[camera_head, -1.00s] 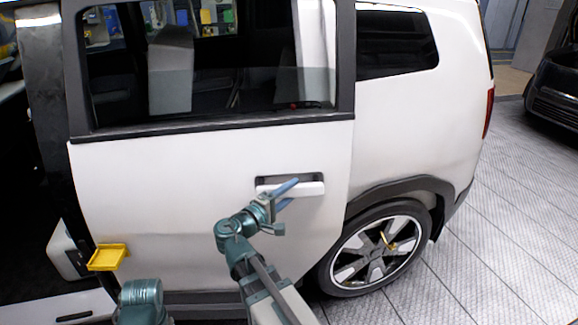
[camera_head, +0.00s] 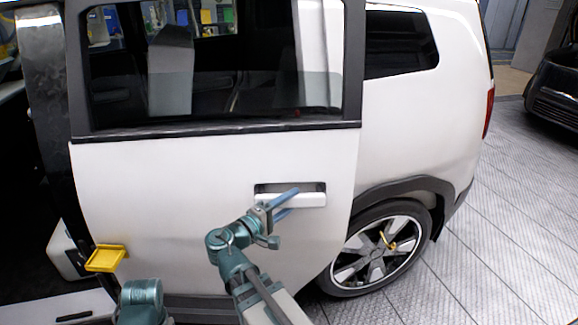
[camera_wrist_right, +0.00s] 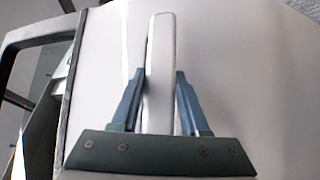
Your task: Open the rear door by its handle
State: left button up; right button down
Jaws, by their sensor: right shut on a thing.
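The white rear door (camera_head: 205,185) fills the middle of the head view, with a dark window above. Its back edge overlaps the car's rear panel and wheel arch. The handle (camera_head: 312,200) is a white bar in front of a dark recess. My right gripper (camera_head: 287,202) is shut on the handle, its blue fingers above and below the bar. In the right wrist view the handle (camera_wrist_right: 159,75) runs between both fingers (camera_wrist_right: 158,85).
The rear wheel (camera_head: 375,250) is right of the door. A yellow tray-like piece (camera_head: 106,258) is by the door's lower front edge. The dark car interior is at the left. Open tiled floor (camera_head: 510,210) and a black car (camera_head: 555,90) are at the right.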

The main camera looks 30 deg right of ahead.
dwell(0.3)
jog(key=shift+m+g, duration=0.4)
jog(key=shift+g, duration=0.2)
jog(key=shift+s+a, duration=0.65)
jog(key=shift+s, duration=0.25)
jog(key=shift+s+a, duration=0.65)
jog(key=shift+s, duration=0.25)
jog(key=shift+c, duration=2)
grip_release()
